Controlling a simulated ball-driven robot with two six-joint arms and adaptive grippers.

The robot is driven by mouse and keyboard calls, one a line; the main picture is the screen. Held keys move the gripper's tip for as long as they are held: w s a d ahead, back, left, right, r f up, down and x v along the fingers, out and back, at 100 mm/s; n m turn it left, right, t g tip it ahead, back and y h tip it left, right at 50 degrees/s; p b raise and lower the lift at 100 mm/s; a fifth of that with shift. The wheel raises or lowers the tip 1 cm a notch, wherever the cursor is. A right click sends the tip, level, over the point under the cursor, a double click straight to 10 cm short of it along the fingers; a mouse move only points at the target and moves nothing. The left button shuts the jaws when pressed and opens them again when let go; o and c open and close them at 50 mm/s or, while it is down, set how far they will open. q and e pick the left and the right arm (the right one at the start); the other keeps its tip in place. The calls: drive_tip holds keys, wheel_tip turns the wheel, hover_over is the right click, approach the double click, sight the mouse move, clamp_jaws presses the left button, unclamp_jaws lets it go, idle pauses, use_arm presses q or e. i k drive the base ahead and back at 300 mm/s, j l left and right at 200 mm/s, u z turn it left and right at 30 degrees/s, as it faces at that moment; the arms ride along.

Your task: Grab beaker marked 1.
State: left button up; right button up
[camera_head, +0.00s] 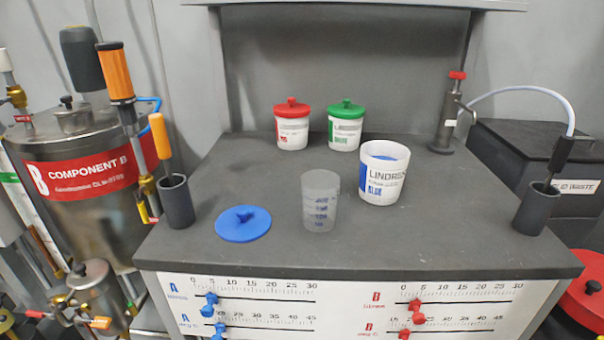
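A clear, slightly frosted beaker (320,203) with blue graduation marks stands upright near the front middle of the dark grey worktop (270,180). It looks empty. The marks are too small to read, so I cannot tell whether it bears a 1. Neither of my grippers is in view, and nothing touches the beaker.
A blue lid (243,224) lies left of the beaker; an open white jar with blue contents (383,175) stands right and behind. Red-lidded (292,128) and green-lidded (345,130) jars stand at the back. Dark holders (176,202) and (537,209) stand at the sides.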

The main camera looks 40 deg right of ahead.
sight(320, 202)
drive_tip(key=z, duration=1.3)
